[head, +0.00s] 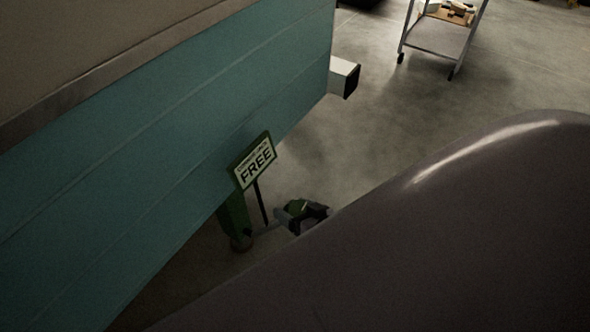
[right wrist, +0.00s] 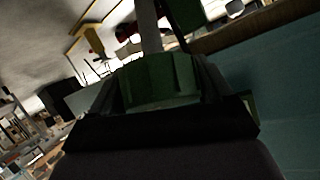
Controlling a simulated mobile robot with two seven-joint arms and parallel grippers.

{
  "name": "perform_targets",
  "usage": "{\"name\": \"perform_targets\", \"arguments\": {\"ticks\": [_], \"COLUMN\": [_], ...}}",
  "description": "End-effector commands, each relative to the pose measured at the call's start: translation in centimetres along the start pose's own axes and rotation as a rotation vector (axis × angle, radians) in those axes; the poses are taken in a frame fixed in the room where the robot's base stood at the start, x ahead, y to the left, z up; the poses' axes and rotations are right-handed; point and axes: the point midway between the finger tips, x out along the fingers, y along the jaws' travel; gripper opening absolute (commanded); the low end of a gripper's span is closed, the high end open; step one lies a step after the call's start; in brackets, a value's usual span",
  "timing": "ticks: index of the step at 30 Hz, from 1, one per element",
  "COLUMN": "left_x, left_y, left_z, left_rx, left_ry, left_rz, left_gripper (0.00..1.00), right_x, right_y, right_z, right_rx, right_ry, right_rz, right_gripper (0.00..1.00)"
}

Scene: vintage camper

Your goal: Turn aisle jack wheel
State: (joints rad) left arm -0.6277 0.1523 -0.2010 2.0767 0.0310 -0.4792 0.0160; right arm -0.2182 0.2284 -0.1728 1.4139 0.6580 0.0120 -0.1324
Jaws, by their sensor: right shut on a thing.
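The aisle jack (head: 233,215) is green and stands on the floor against the lower edge of the teal camper side. A sign (head: 256,162) reading "FREE" is on a dark post beside it. My right gripper (head: 307,213) is at the jack, shut on a green part, which I take for the jack wheel (head: 295,207). In the right wrist view the green wheel (right wrist: 160,80) fills the space between the two dark fingers. My large arm link hides much of the lower right in the head view. My left gripper does not show.
The teal camper wall (head: 160,150) fills the left side. A pale box-ended beam (head: 343,77) juts from its far corner. A cart (head: 440,38) with items stands at the back right. The concrete floor between is clear.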

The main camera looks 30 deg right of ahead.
Motion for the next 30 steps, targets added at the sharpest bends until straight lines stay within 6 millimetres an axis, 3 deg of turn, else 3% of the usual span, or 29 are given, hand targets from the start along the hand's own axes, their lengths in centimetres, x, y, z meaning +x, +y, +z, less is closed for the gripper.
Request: {"name": "perform_targets", "arguments": {"ticks": [11, 12, 14, 23, 30], "left_x": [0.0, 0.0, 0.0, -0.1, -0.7], "left_y": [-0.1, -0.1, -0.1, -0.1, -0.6], "left_z": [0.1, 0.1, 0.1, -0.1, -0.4], "left_rx": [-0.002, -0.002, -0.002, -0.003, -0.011], "left_ry": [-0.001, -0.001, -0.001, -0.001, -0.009], "left_rz": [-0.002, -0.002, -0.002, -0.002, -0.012], "left_gripper": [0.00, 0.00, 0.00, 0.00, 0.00], "right_x": [0.0, 0.0, 0.0, -0.3, -3.4], "right_y": [-0.1, -0.1, -0.1, 0.0, -0.1], "right_z": [-0.1, -0.1, -0.1, -0.1, -0.1], "right_rx": [0.005, 0.005, 0.005, 0.004, 0.004], "right_ry": [0.003, 0.003, 0.003, 0.001, -0.001], "right_rz": [0.001, 0.001, 0.001, 0.002, 0.003], "right_gripper": [0.49, 0.83, 1.00, 1.00, 1.00]}}
